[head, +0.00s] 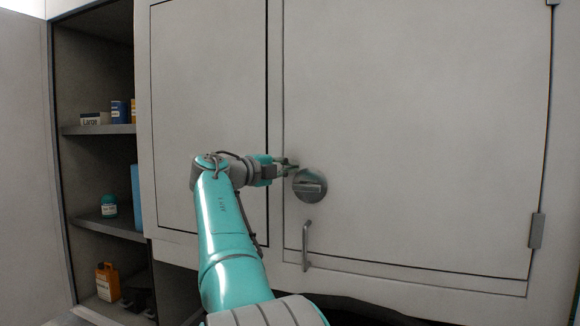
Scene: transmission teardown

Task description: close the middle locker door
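A large grey locker door (420,110) fills the right half of the head view. Its hinge (537,231) is on the right edge. It carries a round metal latch (309,185) near its left edge and a bar handle (306,246) below that. The door looks flush or nearly flush with its frame; I cannot tell whether it is fully shut. My gripper (288,166) is at the door's left edge, just left of and above the round latch. Its fingers are small and partly overlap the latch, so whether they touch it is unclear.
A narrower grey panel (208,100) is left of the door, behind my arm. Farther left, an open compartment has shelves (100,129) with small boxes, a teal jar (109,206) and an orange bottle (108,282). A pale panel (25,170) stands at the far left.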

